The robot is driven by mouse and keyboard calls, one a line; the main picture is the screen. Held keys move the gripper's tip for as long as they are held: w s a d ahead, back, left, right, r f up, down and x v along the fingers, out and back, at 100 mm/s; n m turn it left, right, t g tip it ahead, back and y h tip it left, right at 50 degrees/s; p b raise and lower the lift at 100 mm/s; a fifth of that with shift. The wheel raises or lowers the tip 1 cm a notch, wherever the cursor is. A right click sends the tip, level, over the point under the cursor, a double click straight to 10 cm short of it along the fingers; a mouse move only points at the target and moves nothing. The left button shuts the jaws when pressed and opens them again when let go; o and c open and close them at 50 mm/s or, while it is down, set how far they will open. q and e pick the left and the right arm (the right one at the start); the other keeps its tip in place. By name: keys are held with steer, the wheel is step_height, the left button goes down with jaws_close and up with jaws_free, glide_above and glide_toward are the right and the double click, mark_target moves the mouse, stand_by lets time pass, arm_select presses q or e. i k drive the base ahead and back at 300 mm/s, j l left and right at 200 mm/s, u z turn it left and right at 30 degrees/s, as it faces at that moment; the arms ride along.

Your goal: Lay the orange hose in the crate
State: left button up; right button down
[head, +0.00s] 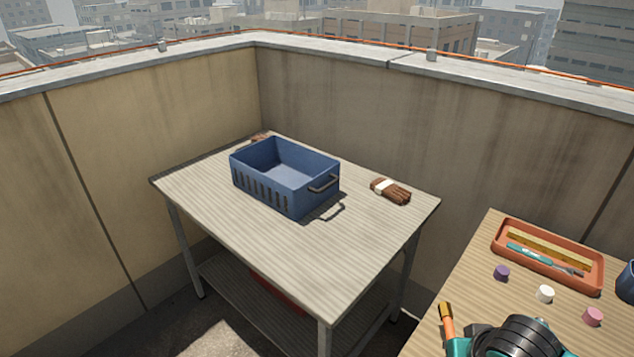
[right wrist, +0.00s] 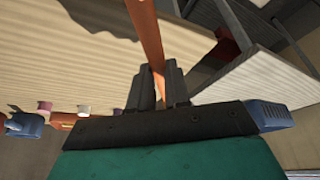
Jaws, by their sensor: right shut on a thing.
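The blue crate (head: 310,190) stands upright on the grey slatted table in the head view. Its inside looks empty, and a dark handle shows on its right end. The orange hose (right wrist: 147,30) runs between the fingers of my right gripper (right wrist: 160,82), which is shut on it in the right wrist view. In the head view a short piece of the hose (head: 449,324) with a brass-coloured end shows at the bottom, beside my right arm and well away from the crate. The rest of the hose is out of frame or hidden. My left gripper is not in view.
A brown bundle with a white band (head: 390,190) lies right of the crate. The wooden table (head: 465,270) at right carries an orange tray (head: 508,263) with tools, three small caps and a blue cup (head: 627,280). The grey table's front (head: 285,245) is clear. Walls stand behind.

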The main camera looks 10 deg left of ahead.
mark_target(295, 182)
steer(key=i+j+u, duration=0.25)
steer(key=i+j, duration=0.2)
steer(key=j, duration=0.3)
steer(key=i+j+u, duration=0.2)
steer(key=i+j, duration=0.35)
steer(key=k+j, duration=0.05)
steer(key=j, duration=0.05)
